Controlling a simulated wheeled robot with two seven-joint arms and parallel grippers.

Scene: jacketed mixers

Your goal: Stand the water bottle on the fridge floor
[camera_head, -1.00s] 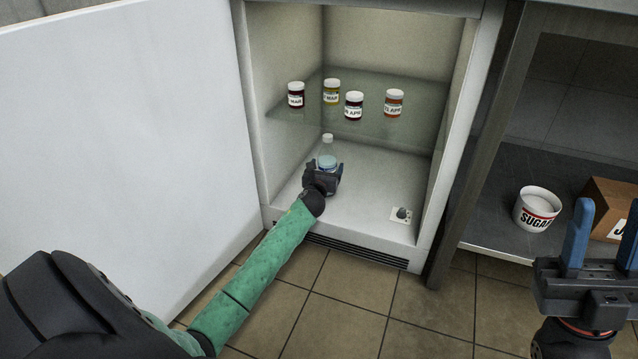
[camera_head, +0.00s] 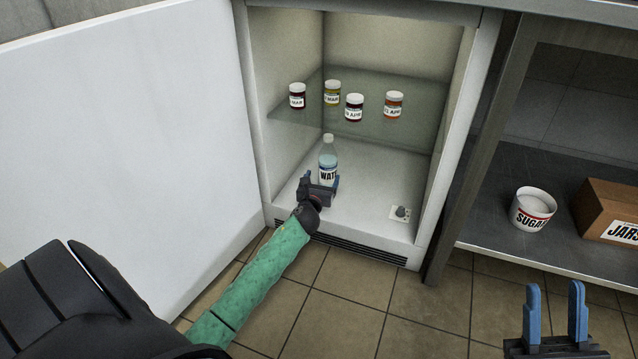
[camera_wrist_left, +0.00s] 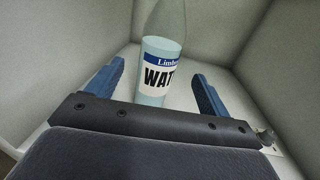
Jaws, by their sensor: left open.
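The water bottle (camera_head: 328,161) stands upright on the white fridge floor (camera_head: 373,195), towards the back left below the glass shelf. Its label also shows in the left wrist view (camera_wrist_left: 159,75). My left gripper (camera_head: 320,183) is open in front of the bottle. In the left wrist view its blue fingers are spread to either side, with the bottle beyond and between them and a gap on each side. My right gripper (camera_head: 556,312) is open and empty at the lower right, outside the fridge.
Several lidded jars (camera_head: 354,107) stand on the glass shelf (camera_head: 420,128) above. The white fridge door (camera_head: 120,130) is open on the left. A dial (camera_head: 401,212) sits at the floor's front right. A sugar tub (camera_head: 533,208) and a jars box (camera_head: 608,212) are on the right-hand shelf.

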